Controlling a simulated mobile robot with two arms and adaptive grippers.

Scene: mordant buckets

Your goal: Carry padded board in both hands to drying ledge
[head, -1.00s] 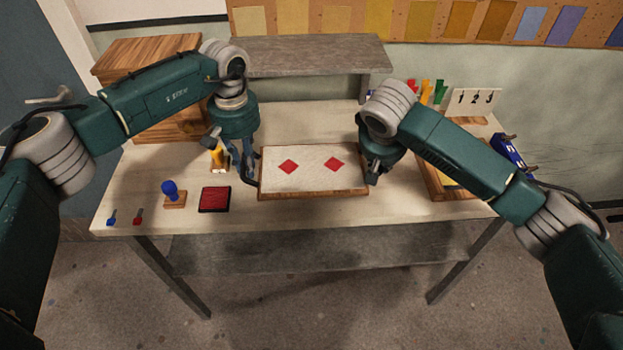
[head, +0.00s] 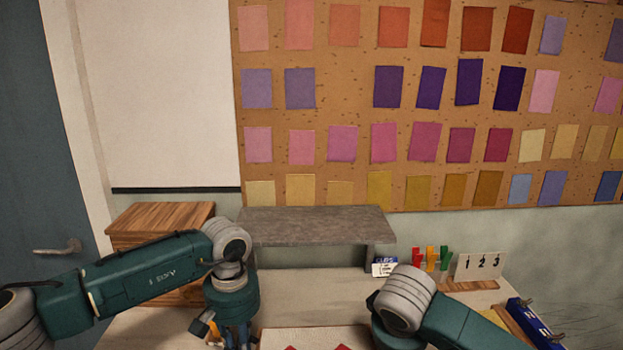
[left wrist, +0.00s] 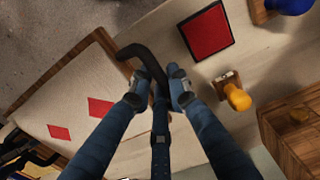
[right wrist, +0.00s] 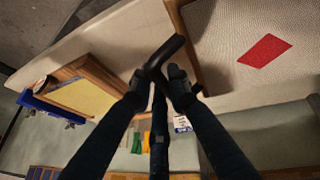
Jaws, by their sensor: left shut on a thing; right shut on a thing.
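The padded board (head: 312,336), pale cloth with red diamonds and a wooden rim, shows only its far edge at the bottom of the head view. My left gripper (left wrist: 158,84) is shut on the board's dark handle (left wrist: 138,54); the board's cloth (left wrist: 75,90) lies to the left in that view. My right gripper (right wrist: 160,84) is shut on the dark handle (right wrist: 168,50) at the other end, with the cloth (right wrist: 225,35) at upper right. The drying ledge (head: 315,224), a grey raised shelf, stands beyond the board at the back of the table.
A wooden drawer box (head: 160,222) stands left of the ledge. Number cards (head: 478,265), coloured pegs (head: 432,259) and a blue item (head: 535,325) are at the right. A red pad (left wrist: 207,32) and a yellow-handled tool (left wrist: 236,95) lie near my left gripper. The ledge top looks clear.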

